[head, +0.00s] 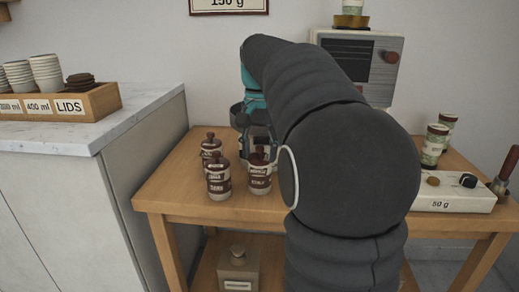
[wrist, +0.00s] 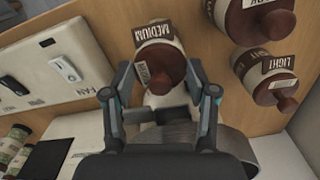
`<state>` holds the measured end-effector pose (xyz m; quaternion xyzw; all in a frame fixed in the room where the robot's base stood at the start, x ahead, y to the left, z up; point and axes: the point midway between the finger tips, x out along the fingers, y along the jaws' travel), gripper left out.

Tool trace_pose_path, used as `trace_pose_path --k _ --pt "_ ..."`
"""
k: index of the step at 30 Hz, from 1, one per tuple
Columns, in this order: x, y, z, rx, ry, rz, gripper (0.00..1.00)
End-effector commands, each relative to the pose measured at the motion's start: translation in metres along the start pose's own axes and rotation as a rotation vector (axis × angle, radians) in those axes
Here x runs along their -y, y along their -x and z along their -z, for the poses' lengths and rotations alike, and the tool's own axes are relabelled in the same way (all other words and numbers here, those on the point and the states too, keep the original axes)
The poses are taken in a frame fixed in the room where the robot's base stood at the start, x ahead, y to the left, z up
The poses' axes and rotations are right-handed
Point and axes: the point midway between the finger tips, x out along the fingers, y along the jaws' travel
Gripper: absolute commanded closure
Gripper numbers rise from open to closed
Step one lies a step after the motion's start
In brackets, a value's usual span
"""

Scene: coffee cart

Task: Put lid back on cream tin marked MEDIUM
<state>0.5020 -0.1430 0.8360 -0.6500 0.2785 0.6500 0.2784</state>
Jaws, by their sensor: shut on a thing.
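The cream tin marked MEDIUM (wrist: 152,30) shows at the top middle of the wrist view. My gripper (wrist: 162,93) is shut on the lid, one finger at each side. Whether the lid is fully seated on the tin is hard to tell. In the head view, my teal gripper (head: 254,122) is partly hidden by my arm, close behind the tins.
A tin marked LIGHT (wrist: 262,68) and another lidded tin (wrist: 240,20) stand to the right in the wrist view. The wooden table (head: 165,190) is bare left of the tins.

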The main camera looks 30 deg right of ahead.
Motion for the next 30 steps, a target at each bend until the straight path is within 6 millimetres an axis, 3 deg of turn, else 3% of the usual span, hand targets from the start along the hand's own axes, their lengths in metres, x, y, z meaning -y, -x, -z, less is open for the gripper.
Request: trace_pose_path --k 5,6,9,16,18,30 --pt "0.0 0.0002 0.0 0.0 0.0 0.0 0.77" --pt "0.0 0.0002 0.0 0.0 0.0 0.0 0.32" --pt "0.0 0.0002 0.0 0.0 0.0 0.0 0.13" --pt "0.0 0.0002 0.0001 0.0 0.0 0.0 0.13" --pt "0.0 0.0001 0.0001 0.0 0.0 0.0 0.0" --pt "0.0001 0.0031 0.0001 -0.001 0.0 0.0 0.0"
